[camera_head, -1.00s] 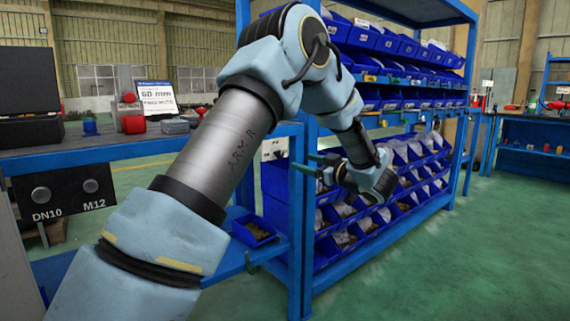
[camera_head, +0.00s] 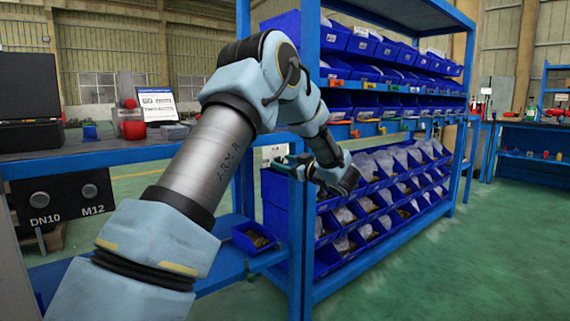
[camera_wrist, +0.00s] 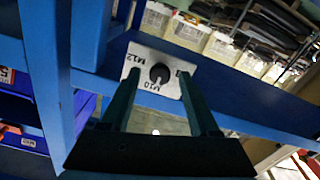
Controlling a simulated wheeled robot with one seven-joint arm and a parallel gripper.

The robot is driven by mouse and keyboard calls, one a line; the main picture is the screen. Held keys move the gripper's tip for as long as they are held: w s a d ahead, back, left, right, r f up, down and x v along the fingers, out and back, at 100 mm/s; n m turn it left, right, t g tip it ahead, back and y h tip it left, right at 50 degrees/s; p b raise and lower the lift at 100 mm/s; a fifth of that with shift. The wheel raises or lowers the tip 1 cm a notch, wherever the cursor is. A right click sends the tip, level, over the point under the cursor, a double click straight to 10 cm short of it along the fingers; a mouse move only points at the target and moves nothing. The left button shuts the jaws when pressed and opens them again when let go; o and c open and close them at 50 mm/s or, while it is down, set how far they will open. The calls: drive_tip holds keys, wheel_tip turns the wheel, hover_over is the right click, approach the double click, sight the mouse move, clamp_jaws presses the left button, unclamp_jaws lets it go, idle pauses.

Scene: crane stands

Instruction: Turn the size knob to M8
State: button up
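The size plate (camera_wrist: 138,60) is white and shows in the wrist view with a dark round knob (camera_wrist: 159,73) at its middle. The labels M12 and M10 are readable on it; a third label at its right is mostly hidden by a finger. I cannot tell surely which mark the knob points to. My gripper (camera_wrist: 161,84) is open, with one finger on each side of the knob in the picture; contact cannot be told. In the head view, the plate (camera_head: 274,152) is partly hidden, and my gripper (camera_head: 291,165) is beside the blue post.
A dark panel (camera_head: 65,199) with two knobs marked DN10 and M12 is at the left. A blue post (camera_head: 301,230) stands close to my gripper. Blue bins (camera_head: 352,215) fill the rack to the right. A small blue bin (camera_head: 257,238) sits on the lower shelf.

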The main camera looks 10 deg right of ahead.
clamp_jaws()
drive_tip(key=shift+n, duration=0.4)
drive_tip(key=n+b, duration=0.1)
drive_tip(key=n, duration=0.1)
drive_tip(key=n+b, duration=0.1)
drive_tip(key=b, duration=0.1)
drive_tip(key=shift+f+n, duration=0.2)
drive_tip(key=shift+n, duration=0.2)
drive_tip(key=n+b, duration=1.2)
drive_tip(key=n, duration=0.1)
drive_tip(key=shift+b, duration=0.35)
drive_tip(key=shift+r+n, duration=0.1)
drive_tip(key=shift+n, duration=0.2)
drive_tip(key=shift+o, duration=0.5)
unclamp_jaws()
